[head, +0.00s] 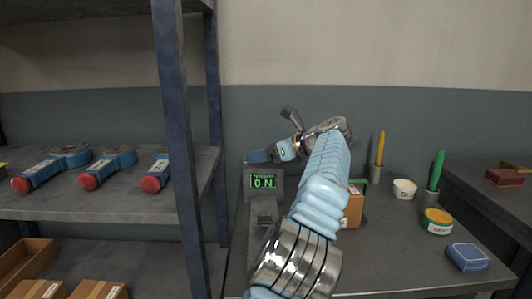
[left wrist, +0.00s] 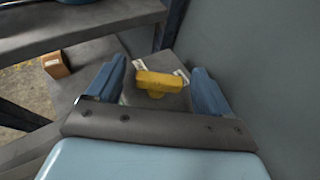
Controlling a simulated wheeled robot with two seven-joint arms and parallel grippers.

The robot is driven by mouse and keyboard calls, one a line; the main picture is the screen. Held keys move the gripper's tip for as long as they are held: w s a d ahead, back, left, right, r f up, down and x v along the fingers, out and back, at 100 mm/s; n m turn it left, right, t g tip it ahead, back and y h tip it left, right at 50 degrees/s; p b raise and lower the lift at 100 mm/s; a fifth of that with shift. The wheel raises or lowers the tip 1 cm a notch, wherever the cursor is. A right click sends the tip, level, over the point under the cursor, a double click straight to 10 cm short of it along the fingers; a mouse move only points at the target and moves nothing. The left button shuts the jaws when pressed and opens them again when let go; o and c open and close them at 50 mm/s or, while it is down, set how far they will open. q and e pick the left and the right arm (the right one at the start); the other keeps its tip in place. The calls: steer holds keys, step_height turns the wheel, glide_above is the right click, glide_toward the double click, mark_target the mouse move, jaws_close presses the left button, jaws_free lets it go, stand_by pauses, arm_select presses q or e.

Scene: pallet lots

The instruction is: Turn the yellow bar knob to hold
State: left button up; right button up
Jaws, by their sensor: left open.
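In the left wrist view the yellow bar knob (left wrist: 160,82) sits on a grey box top (left wrist: 178,101). Its bar runs crosswise from near one finger toward the other, with white marks by its far side that are too small to read. My left gripper (left wrist: 158,70) is open, its two blue fingers on either side of the knob with gaps visible. In the head view my left gripper (head: 270,155) is above the grey unit, whose display (head: 264,181) shows green letters. There the knob is hidden by the gripper. My right gripper is not in view.
A shelf post (head: 178,150) stands left of the unit. Blue tools with red ends (head: 90,182) lie on the shelf. On the table at right are a white tub (head: 404,189), a green-and-yellow tin (head: 437,222), holders with a yellow and a green handle, and a blue box (head: 467,257).

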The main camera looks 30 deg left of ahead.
arm_select(q)
steer(key=shift+c, duration=0.5)
steer(key=c, duration=0.9)
steer(key=shift+w+n+g, duration=0.15)
steer(key=shift+n+g, duration=0.15)
steer(key=shift+g, duration=0.1)
steer(key=shift+c, duration=0.2)
steer(key=shift+r+n+g, duration=0.1)
steer(key=shift+n+g, duration=0.2)
steer(key=o, duration=1)
steer(key=shift+o, duration=0.2)
steer(key=shift+d, duration=0.15)
